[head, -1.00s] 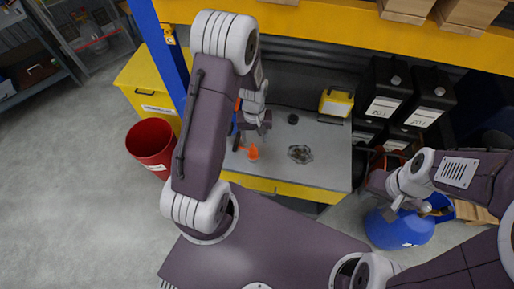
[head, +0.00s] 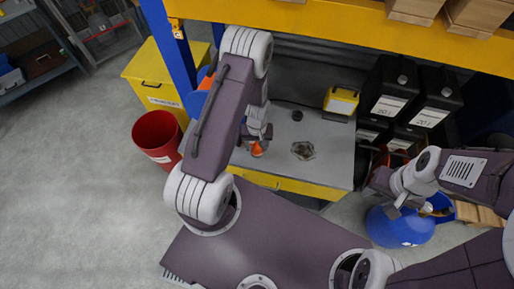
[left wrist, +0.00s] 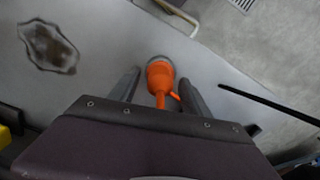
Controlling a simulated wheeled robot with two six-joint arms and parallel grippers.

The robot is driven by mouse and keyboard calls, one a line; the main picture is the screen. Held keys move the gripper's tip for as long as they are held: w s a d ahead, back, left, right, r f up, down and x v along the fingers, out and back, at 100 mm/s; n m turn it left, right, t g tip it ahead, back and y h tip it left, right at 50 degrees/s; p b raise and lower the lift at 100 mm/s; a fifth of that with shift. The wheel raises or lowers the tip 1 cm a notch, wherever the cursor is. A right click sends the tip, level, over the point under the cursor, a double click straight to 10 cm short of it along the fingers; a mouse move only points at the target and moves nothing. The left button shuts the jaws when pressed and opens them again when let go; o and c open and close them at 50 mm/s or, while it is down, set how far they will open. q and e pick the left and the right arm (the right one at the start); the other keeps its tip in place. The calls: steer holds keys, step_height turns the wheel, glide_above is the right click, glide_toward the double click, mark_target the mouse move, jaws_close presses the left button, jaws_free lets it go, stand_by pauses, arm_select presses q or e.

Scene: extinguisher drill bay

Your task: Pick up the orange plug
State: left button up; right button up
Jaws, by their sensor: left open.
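The orange plug (left wrist: 160,76) stands on the grey worktop in the left wrist view, between the two fingers of my left gripper (left wrist: 160,82). The fingers are apart, with a gap on each side of it. In the head view the orange plug (head: 257,149) shows just below my left gripper (head: 254,138), which partly covers it. My right gripper (head: 395,208) is at the right, over the blue drum and away from the plug; its jaw opening is too small to tell.
The grey worktop (head: 325,158) holds a dark irregular patch (head: 303,150), a small black round item (head: 297,115) and a yellow-framed box (head: 341,103). Black containers (head: 390,92) stand to the right. A red bin (head: 157,138) and a blue drum (head: 398,228) stand on the floor.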

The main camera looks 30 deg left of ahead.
arm_select(q)
steer(key=shift+r, duration=0.1)
jaws_close()
steer(key=shift+r, duration=0.5)
steer(key=r, duration=0.2)
steer(key=d+r+b, duration=0.1)
steer(key=shift+w+r, duration=0.25)
steer(key=shift+r, duration=0.05)
steer(key=w+d+r+b, duration=0.1)
steer(key=w+d+r, duration=0.15)
steer(key=d, duration=0.25)
steer(key=w+d+r, duration=0.1)
steer(key=d+r, duration=0.3)
steer(key=d, duration=0.1)
steer(key=s+d+r+p, duration=0.2)
steer(key=s+r, duration=0.1)
steer(key=s, duration=0.4)
steer(key=s+d+r+p, duration=0.2)
steer(key=s+r, duration=0.1)
steer(key=s, duration=0.4)
steer(key=shift+s+p, duration=0.15)
steer(key=shift+p, duration=0.2)
steer(key=shift+d, duration=0.1)
